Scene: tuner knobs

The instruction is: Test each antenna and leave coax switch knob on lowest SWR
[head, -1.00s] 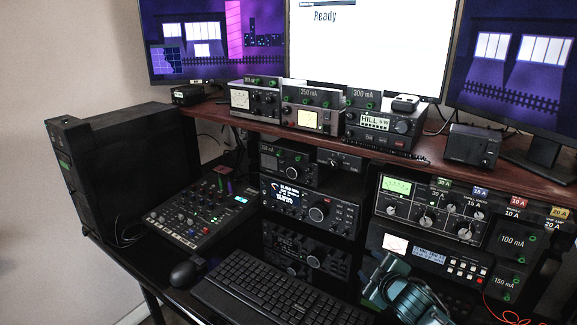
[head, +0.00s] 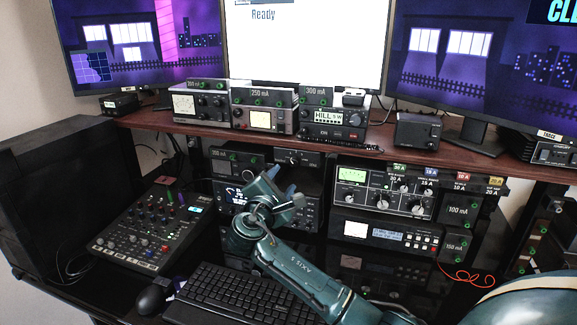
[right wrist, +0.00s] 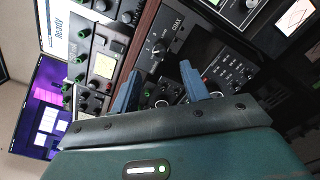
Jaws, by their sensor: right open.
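The coax switch (right wrist: 176,31) is a dark box labelled COAX, with a round black pointer knob (right wrist: 158,48) on its face. In the head view it (head: 297,158) sits under the desk shelf, partly behind my right gripper. My right gripper (head: 283,183) is in front of the radio stack, its blue fingers spread and empty. In the right wrist view the fingers (right wrist: 160,78) point toward the coax switch and the radio beside it, apart from the knob. A lit meter (head: 260,120) shows on the shelf. My left gripper is not in view.
A radio (head: 232,165) stands left of the coax switch. A tuner with several knobs (head: 382,199) stands to the right. The keyboard (head: 240,296), mouse (head: 152,299) and mixer (head: 150,228) lie below. The centre monitor (head: 300,45) reads "Ready". A red wire (head: 462,275) hangs at right.

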